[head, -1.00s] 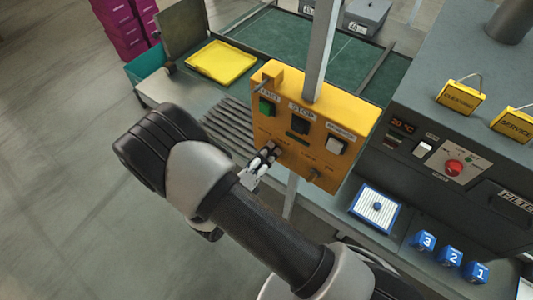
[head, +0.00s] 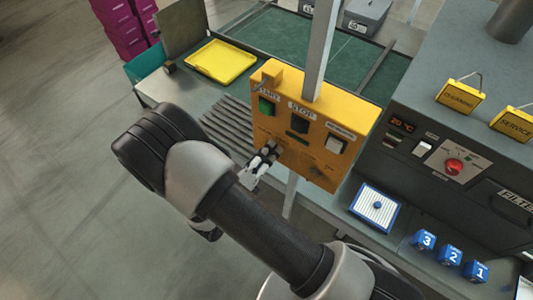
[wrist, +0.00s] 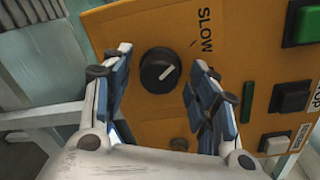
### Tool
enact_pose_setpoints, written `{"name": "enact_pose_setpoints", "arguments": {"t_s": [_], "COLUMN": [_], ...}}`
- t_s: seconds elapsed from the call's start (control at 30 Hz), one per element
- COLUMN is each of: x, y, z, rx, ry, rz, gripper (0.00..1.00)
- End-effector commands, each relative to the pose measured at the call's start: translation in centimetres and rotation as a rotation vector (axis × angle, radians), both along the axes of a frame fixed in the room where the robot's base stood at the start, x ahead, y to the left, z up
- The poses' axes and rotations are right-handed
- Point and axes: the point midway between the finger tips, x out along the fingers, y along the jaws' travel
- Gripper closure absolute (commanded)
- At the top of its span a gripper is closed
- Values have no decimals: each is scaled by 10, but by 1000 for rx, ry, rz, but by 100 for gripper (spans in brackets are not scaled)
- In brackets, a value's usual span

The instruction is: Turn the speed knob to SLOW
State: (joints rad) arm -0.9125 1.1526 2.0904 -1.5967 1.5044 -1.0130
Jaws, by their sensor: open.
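The black round speed knob (wrist: 159,70) sits on the yellow control panel (wrist: 140,20) in the wrist view. Its white pointer line slants to the upper right, toward the short black tick by the SLOW label (wrist: 205,30). My gripper (wrist: 162,60) is open, with one finger on each side of the knob and visible gaps between the fingers and the knob. In the head view my gripper (head: 266,158) is at the lower left of the panel (head: 330,115) and hides the knob there.
The panel has a green START button (head: 266,106), a black STOP button (head: 299,122) and a light button (head: 336,146). A grey post (head: 322,50) rises behind it. A grey machine (head: 430,95) stands to the right. A yellow tray (head: 221,61) lies at the back left.

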Motion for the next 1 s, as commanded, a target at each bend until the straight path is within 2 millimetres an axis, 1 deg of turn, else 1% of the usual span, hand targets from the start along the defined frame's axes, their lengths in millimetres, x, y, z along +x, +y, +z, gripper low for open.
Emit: {"name": "enact_pose_setpoints", "arguments": {"t_s": [0.17, 0.4, 0.5, 0.6, 0.77, 1.0], "x": [-17, -59, -74, -85, -94, -95], "y": [15, 46, 56, 64, 70, 71], "z": [2, 5, 6, 7, 8, 8], "rx": [0, 2, 1, 1, 0, 0], "ry": [0, -2, 0, -1, 0, 0], "rz": [7, 7, 6, 4, 1, 0], "gripper": [46, 46, 46, 46, 46, 46]}}
